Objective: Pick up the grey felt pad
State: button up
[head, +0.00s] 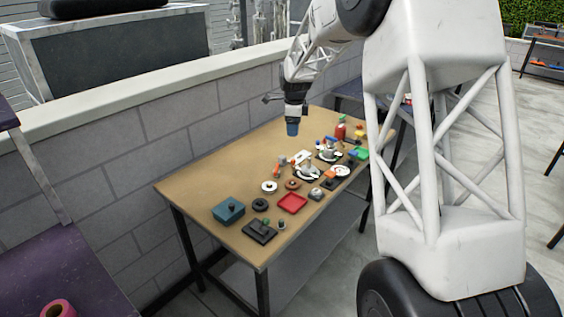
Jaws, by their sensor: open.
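My gripper (292,130) hangs above the back part of the tan table (200,187), pointing down. It looks blue at its tip and is open, apart from the objects on the table. I cannot single out the grey felt pad with certainty at this size. A small greyish item (316,194) lies just right of the red tray (292,203), but I cannot tell whether it is the pad. My gripper is farther back than this item.
A teal box (228,210), a black tray (259,233), a black ring (260,204) and a white ring (269,187) stand near the front. Small objects crowd the middle and right. The left part is bare. A block wall (130,150) runs behind the table.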

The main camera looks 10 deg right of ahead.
aim_at(282, 156)
jog(key=w+a+f+m, duration=0.1)
jog(key=w+f+m, duration=0.1)
jog(key=w+f, duration=0.2)
jog(key=w+f+m, duration=0.2)
jog(key=w+f, duration=0.3)
jog(key=w+a+f+m, duration=0.1)
jog(key=w+f+m, duration=0.1)
jog(key=w+f, duration=0.3)
jog(key=shift+w+a+f+g, duration=0.15)
jog(key=shift+a+f+g, duration=0.15)
jog(key=shift+a+f, duration=0.05)
jog(key=shift+f, duration=0.1)
jog(key=shift+f, duration=1.2)
jog(key=shift+f, duration=0.1)
jog(key=shift+f, duration=2.55)
jog(key=shift+c, duration=0.5)
jog(key=c, duration=0.9)
jog(key=shift+r, duration=0.2)
